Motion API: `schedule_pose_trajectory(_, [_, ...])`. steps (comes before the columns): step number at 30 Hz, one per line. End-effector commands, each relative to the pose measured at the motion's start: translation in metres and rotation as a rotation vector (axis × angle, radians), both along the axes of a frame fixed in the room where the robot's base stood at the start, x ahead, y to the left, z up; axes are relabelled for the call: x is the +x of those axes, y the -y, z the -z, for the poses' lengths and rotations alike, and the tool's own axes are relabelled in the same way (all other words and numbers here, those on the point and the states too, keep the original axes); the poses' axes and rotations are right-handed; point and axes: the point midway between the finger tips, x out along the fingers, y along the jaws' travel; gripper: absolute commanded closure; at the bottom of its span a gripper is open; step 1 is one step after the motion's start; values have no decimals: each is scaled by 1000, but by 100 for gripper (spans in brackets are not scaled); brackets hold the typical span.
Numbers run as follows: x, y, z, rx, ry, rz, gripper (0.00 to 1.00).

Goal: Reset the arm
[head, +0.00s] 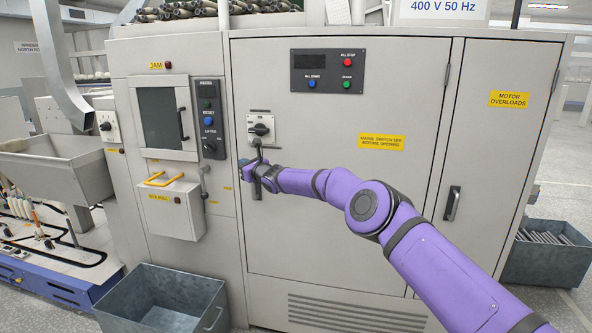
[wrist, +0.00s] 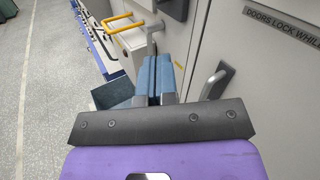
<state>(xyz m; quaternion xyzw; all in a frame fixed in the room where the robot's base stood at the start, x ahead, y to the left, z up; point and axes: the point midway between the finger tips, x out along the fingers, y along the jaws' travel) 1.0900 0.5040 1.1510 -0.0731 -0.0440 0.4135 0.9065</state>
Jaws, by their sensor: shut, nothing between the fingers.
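My purple arm reaches leftward across the front of a large grey cabinet (head: 330,240). My gripper (head: 247,170) is at the cabinet's left door edge, below the rotary mains switch (head: 261,129). In the wrist view my gripper (wrist: 157,66) shows its blue-grey fingers together, with nothing seen between them. A grey door handle (wrist: 215,82) stands to the right of the fingers, apart from them in that view.
A box with a yellow handle (head: 165,178) and a small lever (head: 204,184) are left of my gripper. Metal bins stand on the floor at the lower left (head: 165,299) and right (head: 550,256). Another door handle (head: 452,203) is right of my arm.

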Motion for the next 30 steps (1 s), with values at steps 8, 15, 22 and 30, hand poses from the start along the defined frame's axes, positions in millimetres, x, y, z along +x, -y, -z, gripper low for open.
schedule_pose_trajectory(8, [-48,6,-119,-224,302,-145,100])
schedule_pose_trajectory(15, [-100,30,-190,-438,536,-256,100])
schedule_pose_trajectory(22, [-153,70,-238,-658,732,-355,100])
schedule_pose_trajectory(30, [-219,135,-272,-932,912,-468,100])
